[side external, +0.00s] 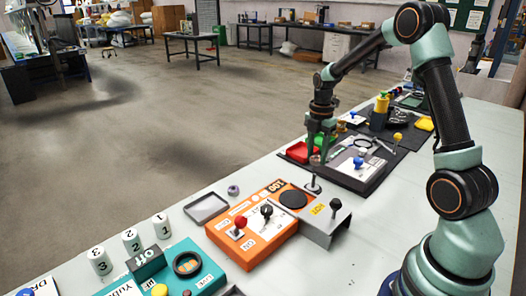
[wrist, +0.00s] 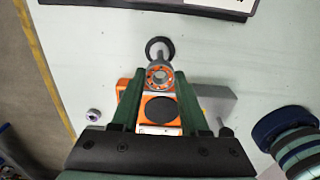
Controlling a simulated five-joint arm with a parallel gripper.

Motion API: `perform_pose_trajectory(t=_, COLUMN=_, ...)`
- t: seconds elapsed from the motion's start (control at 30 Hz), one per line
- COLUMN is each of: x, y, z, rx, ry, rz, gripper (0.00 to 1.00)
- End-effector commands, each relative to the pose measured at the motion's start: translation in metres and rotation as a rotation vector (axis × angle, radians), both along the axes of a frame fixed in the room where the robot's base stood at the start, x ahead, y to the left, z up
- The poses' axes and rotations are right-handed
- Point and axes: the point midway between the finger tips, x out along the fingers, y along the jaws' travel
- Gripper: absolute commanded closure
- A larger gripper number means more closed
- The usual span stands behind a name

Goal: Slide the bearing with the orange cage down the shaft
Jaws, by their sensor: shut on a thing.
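The bearing with the orange cage (wrist: 159,77) is pinched between the fingertips of my gripper (wrist: 159,74) in the wrist view, its round face toward the camera. In the side view my gripper (side external: 317,150) points down, with the bearing (side external: 315,160) small at its tips. The upright grey shaft (side external: 313,182) on a round base stands just below the bearing. In the wrist view a dark ring (wrist: 160,48) shows just beyond the bearing. I cannot tell whether the shaft's top is inside the bearing's bore.
An orange box (side external: 262,222) with knobs and a black disc, and a grey bracket (side external: 325,225), stand near the shaft. A red bin (side external: 298,151) and dark mat with tools lie behind.

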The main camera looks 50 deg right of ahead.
Motion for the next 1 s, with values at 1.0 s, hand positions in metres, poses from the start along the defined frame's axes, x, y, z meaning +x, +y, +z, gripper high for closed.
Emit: perform_pose_trajectory(t=1.0, x=0.0, y=0.0, z=-0.028, rx=0.0, ry=0.0, rz=0.0, gripper=1.0)
